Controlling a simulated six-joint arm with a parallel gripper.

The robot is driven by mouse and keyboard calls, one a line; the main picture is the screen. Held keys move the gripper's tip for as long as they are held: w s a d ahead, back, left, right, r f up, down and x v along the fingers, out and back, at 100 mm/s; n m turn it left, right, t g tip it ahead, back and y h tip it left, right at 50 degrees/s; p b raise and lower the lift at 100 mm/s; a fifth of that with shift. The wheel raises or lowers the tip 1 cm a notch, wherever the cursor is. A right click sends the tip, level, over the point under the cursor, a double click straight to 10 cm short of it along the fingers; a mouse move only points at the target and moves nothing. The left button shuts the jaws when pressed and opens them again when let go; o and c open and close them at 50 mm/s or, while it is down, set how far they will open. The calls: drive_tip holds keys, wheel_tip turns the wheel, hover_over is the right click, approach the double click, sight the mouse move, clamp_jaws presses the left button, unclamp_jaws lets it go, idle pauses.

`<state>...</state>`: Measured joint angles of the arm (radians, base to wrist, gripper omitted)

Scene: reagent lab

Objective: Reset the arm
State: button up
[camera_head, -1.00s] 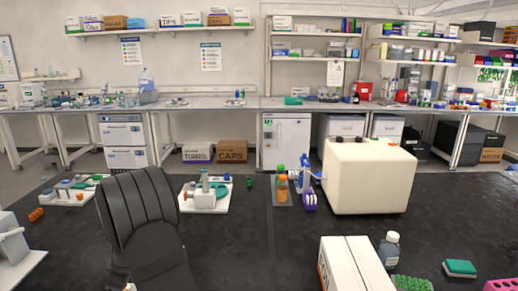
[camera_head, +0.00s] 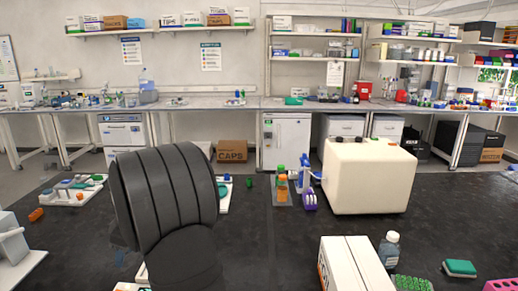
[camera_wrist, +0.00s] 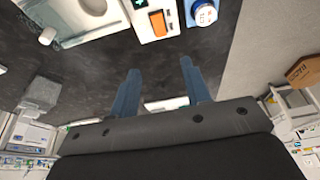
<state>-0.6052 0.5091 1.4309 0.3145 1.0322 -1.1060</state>
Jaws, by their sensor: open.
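My gripper shows in the wrist view (camera_wrist: 160,90), with its two blue fingers apart and nothing between them. It hangs over the dark bench top. In the head view my black arm link rises at the left front of the bench, and the gripper itself is hidden behind it or out of frame.
A cream box-shaped device (camera_head: 368,178) stands at the middle right of the black bench (camera_head: 300,240). Orange-labelled bottles (camera_head: 282,188) and a blue pipette stand (camera_head: 306,185) are beside it.

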drive_tip(key=x, duration=1.6)
drive_tip(key=shift+f, duration=0.25)
drive_tip(key=shift+a+h, duration=0.25)
drive_tip(key=shift+h, duration=0.6)
drive_tip(key=shift+a+h, duration=0.3)
drive_tip(key=shift+h, duration=0.55)
wheel_tip(320, 180, up, 17)
drive_tip(key=d, duration=0.2)
drive_tip(key=shift+d+r+y, duration=0.2)
drive_tip(key=shift+y, duration=0.2)
